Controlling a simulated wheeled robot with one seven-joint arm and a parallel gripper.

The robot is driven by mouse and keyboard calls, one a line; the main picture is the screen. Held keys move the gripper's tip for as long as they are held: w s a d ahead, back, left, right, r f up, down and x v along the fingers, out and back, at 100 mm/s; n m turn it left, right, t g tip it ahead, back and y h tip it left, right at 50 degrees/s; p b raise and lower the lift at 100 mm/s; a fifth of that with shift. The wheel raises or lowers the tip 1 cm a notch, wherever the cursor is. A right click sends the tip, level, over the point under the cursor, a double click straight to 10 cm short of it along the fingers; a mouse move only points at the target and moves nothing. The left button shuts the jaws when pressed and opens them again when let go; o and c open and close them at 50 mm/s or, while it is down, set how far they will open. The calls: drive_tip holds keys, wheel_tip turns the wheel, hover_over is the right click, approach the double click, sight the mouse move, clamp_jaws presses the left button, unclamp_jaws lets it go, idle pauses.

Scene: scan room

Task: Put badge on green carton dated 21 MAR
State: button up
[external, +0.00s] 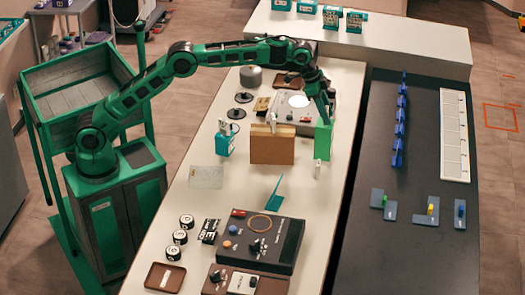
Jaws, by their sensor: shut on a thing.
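My gripper (327,117) is at the far right part of the white counter (205,185), pointing down. It is shut at the top of a bright green upright block (322,142). I cannot tell whether it holds this block or a small thing in front of or behind it. No badge can be made out. Several teal-green cartons with pale labels stand on the back counter, among them one carton (331,17) and another carton (355,22). A further teal carton (224,140) stands on the white counter. The dates are too small to read.
A brown block (272,149) stands left of my gripper. A grey device with a bright round light (299,101) lies behind it. A dark control box (262,243) is at the front. The dark table (400,260) at right holds a blue rack (399,125) and has free room.

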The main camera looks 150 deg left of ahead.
drive_tip(key=o, duration=1)
drive_tip(key=shift+f, duration=0.1)
drive_tip(key=v, duration=1.2)
